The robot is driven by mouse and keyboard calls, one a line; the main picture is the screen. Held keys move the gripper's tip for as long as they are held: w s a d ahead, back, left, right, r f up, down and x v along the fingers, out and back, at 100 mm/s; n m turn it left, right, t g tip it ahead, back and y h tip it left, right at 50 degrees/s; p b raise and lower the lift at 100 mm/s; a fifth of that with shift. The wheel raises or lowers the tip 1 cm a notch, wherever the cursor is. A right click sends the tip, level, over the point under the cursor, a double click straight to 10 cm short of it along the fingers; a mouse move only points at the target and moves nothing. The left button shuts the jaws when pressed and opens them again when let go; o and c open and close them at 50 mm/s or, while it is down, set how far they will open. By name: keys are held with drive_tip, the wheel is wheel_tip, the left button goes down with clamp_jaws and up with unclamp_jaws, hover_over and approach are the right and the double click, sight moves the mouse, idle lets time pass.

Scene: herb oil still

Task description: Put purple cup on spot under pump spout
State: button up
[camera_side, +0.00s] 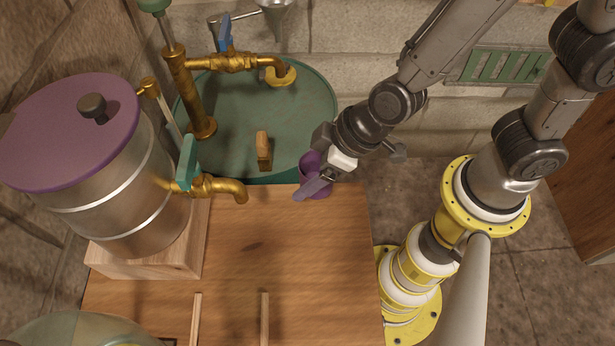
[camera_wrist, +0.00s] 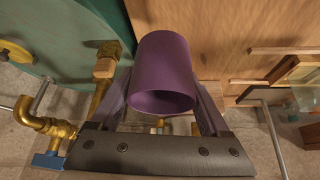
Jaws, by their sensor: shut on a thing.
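The purple cup (camera_side: 309,162) is held between the fingers of my gripper (camera_side: 316,181), over the gap where the table meets the green drum. In the wrist view the cup (camera_wrist: 166,60) sits between both fingers (camera_wrist: 163,88), its open rim facing the camera. The brass pump (camera_side: 181,90) stands on the drum, with a blue handle (camera_side: 225,32). Its spout (camera_side: 275,63) curves down over a round yellow spot (camera_side: 286,78) on the drum top. The spot also shows at the left of the wrist view (camera_wrist: 14,56). The cup is apart from the spot, nearer the camera.
The green drum (camera_side: 310,110) carries a small wooden block (camera_side: 264,150). A steel tank (camera_side: 125,190) with purple lid and brass tap (camera_side: 222,186) stands left on the wooden table (camera_side: 290,240). The table's middle is largely clear.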

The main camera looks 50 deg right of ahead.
drive_tip(key=shift+r, duration=0.4)
